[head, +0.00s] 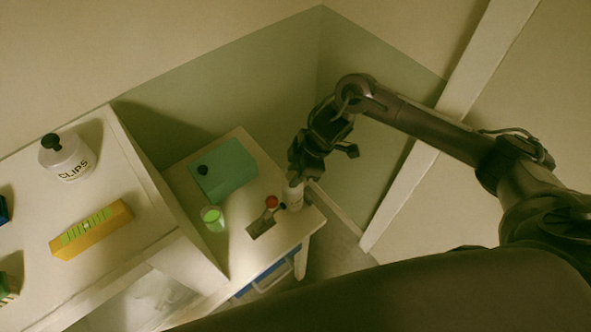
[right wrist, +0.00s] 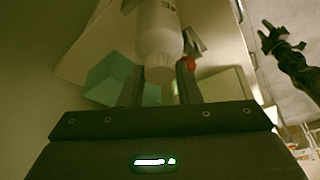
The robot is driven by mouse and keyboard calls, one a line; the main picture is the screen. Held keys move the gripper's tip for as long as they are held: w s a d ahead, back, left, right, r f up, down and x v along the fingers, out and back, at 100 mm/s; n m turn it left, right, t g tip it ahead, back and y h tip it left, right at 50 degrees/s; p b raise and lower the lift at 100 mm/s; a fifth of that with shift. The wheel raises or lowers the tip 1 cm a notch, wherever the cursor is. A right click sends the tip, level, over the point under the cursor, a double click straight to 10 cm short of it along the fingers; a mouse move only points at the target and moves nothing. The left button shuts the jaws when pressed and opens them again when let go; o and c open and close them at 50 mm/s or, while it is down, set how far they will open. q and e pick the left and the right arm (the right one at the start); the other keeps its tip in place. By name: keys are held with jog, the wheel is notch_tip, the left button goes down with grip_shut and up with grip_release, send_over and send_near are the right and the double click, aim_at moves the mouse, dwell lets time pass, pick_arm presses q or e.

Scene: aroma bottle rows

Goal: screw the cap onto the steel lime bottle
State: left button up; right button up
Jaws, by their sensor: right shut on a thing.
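The white bottle (head: 292,195) with dark lettering stands on the small table near its right corner. It also shows in the right wrist view (right wrist: 160,30), where its lettering is only partly readable. My right gripper (head: 297,172) is directly above it, pointing down. In the right wrist view its fingers are on either side of a pale cap (right wrist: 158,68), shut on it. The cap is in line with the bottle's top; whether it is fully seated I cannot tell. A dark gripper, apparently my left one (right wrist: 267,36), shows at the right; its jaw state is unclear.
Left of the bottle are a red-topped item (head: 271,202), a grey plate (head: 262,228), a lime-green glass (head: 213,218) and a teal box (head: 224,170). A higher surface at left holds a CLIPS jar (head: 68,160) and a yellow block (head: 92,230). Walls stand behind.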

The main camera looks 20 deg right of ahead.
jog(key=o, duration=1)
jog(key=shift+c, duration=0.3)
notch_tip(320, 180, up, 5)
jog(key=p, duration=0.5)
jog(key=shift+r+p, duration=0.85)
jog(key=shift+r, duration=0.1)
